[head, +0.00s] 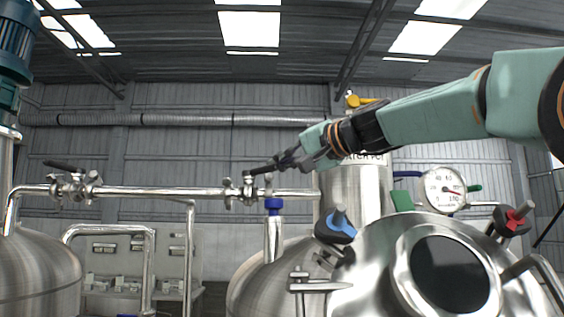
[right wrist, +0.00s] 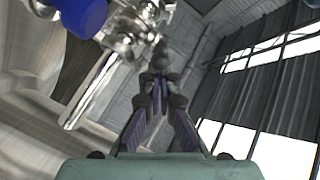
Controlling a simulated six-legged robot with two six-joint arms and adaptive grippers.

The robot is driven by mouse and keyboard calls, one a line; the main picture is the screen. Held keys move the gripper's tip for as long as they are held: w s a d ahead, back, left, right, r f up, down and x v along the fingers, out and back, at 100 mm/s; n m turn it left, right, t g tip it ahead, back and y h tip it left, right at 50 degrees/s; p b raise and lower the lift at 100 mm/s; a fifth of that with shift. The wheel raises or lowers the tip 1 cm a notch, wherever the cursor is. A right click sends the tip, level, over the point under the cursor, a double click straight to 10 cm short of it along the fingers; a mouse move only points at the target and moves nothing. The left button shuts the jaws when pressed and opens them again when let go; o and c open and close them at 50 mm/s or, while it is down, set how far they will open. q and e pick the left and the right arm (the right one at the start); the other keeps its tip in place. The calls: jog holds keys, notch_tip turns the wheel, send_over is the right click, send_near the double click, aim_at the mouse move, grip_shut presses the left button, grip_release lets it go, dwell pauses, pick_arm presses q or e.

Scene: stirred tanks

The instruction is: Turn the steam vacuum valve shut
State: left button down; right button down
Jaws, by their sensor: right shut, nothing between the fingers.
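A steel valve (head: 247,190) with a dark lever handle (head: 261,170) sits on the horizontal steel pipe, left of the labelled tank. I see no name on it, so I cannot tell whether it is the steam vacuum valve. My right gripper (head: 277,163) is shut and empty, its fingertips at the right end of this handle; whether they touch is unclear. In the right wrist view the shut fingers (right wrist: 160,82) point at the dark handle end (right wrist: 160,55), with the valve body (right wrist: 125,30) above left. A similar valve (head: 75,187) with a dark lever is further left. My left gripper is not in view.
A blue-collared pipe (head: 273,207) rises just right of the valve. A steel vessel with a round dark window (head: 450,275), a gauge (head: 445,189), a blue knob (head: 341,227) and a red knob (head: 516,219) stand at right. Free air lies above the pipe.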

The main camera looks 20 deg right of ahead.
jog(key=shift+s+d+r, duration=0.1)
jog(key=shift+s+r, duration=0.1)
jog(key=shift+s, duration=0.25)
jog(key=shift+w+f, duration=0.15)
jog(key=shift+w, duration=0.25)
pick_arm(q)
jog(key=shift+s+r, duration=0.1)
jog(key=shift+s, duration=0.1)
pick_arm(e)
jog(key=shift+s, duration=0.1)
jog(key=shift+s, duration=0.25)
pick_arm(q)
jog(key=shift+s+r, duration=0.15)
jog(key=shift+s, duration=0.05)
pick_arm(e)
jog(key=shift+w, duration=0.1)
jog(key=shift+w+a+h+p, duration=0.2)
jog(key=shift+h+p, duration=0.1)
jog(key=shift+p, duration=0.05)
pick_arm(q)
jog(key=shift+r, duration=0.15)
